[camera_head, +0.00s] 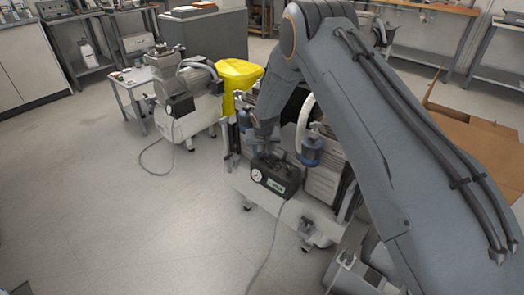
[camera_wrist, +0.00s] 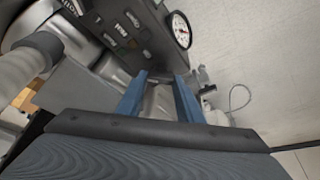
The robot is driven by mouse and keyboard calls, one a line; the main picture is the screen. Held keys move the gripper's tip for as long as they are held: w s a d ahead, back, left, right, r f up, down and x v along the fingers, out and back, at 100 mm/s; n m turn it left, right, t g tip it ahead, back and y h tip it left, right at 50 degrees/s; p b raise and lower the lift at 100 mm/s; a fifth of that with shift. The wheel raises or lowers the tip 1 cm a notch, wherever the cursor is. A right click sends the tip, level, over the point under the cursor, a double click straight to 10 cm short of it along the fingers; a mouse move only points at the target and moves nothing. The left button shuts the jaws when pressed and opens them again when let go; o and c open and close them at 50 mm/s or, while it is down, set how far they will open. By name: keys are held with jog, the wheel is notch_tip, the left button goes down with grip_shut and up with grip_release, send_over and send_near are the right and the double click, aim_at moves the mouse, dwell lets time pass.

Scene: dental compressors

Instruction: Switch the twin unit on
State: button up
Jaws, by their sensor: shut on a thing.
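The twin unit (camera_head: 300,215) stands at the centre of the head view, a compressor with a pale tank and blue-capped parts. Its black control box (camera_head: 275,178) has a round white gauge (camera_head: 256,175) and a green label. In the wrist view the dark box (camera_wrist: 125,25) and its gauge (camera_wrist: 181,30) lie just beyond the fingertips. My gripper (camera_wrist: 160,77) has its two blue fingers at the edge of the box, with a small gap between them. It is shut on a small part at the control box, mostly hidden. I cannot read the switch position.
Another compressor (camera_head: 187,100) stands behind to the left, beside a yellow cover (camera_head: 238,75). A cardboard box (camera_head: 465,135) is on the right. A pale hose (camera_wrist: 25,68) runs close by my gripper on the left of the wrist view. The floor at left front is clear except for cables.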

jog(key=m+h+b, duration=0.1)
jog(key=m, duration=0.1)
jog(key=m+b, duration=0.1)
jog(key=m, duration=0.1)
jog(key=shift+w+a+h, duration=0.1)
jog(key=shift+a+h, duration=0.1)
jog(key=shift+h, duration=0.2)
jog(key=shift+m+h+b, duration=0.3)
jog(key=shift+m+b, duration=0.45)
jog(key=shift+m, duration=0.25)
jog(key=o, duration=1.1)
jog(key=shift+r, duration=0.1)
jog(key=v, duration=0.7)
jog(key=shift+r, duration=0.35)
jog(key=shift+c, duration=0.7)
